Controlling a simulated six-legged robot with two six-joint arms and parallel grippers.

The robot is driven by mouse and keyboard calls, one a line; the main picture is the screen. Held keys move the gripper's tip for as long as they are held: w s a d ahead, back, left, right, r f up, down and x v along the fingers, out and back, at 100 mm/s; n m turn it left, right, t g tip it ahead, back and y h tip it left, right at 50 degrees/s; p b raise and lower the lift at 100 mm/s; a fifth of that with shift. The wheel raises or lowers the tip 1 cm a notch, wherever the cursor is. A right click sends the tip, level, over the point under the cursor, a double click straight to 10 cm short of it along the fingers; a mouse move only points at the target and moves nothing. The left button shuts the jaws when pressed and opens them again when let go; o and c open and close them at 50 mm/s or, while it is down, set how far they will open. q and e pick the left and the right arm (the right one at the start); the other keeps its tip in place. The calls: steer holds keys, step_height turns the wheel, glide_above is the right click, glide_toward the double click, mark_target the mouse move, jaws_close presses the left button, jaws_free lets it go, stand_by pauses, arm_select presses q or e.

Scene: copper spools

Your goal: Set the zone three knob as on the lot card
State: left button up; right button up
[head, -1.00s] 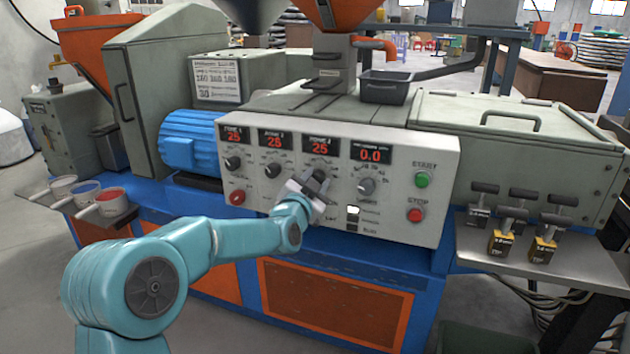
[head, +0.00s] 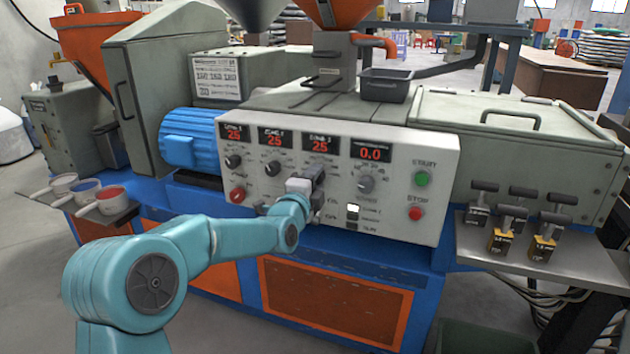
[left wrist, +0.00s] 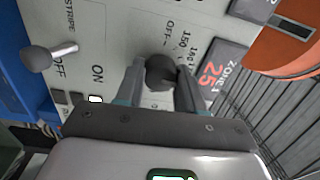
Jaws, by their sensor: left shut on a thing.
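The zone three knob (left wrist: 160,72) is a dark round knob, seen between the two fingers in the left wrist view. My left gripper (left wrist: 158,84) is shut on it, one finger on each side. In the head view my left gripper (head: 315,180) is at the panel under the zone three display (head: 320,146), which reads 25; the knob is mostly hidden there. Dial marks around 150 and OFF show beside the knob in the wrist view. The lot card (head: 217,77) is a white printed sheet on the grey box; its figures are blurred. My right gripper is out of view.
Zone one (head: 233,160) and zone two (head: 272,168) knobs sit to the left, another knob (head: 366,184) to the right. Green start (head: 422,179) and red stop (head: 415,213) buttons are farther right. A toggle switch (left wrist: 50,55) is near the gripper.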

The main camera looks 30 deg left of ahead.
arm_select(q)
steer(key=shift+f+m, duration=0.1)
steer(key=shift+m, duration=2.2)
steer(key=o, duration=1)
steer(key=shift+o, duration=0.2)
steer(key=p+v, duration=0.1)
steer(key=v, duration=1.5)
steer(key=shift+s, duration=0.2)
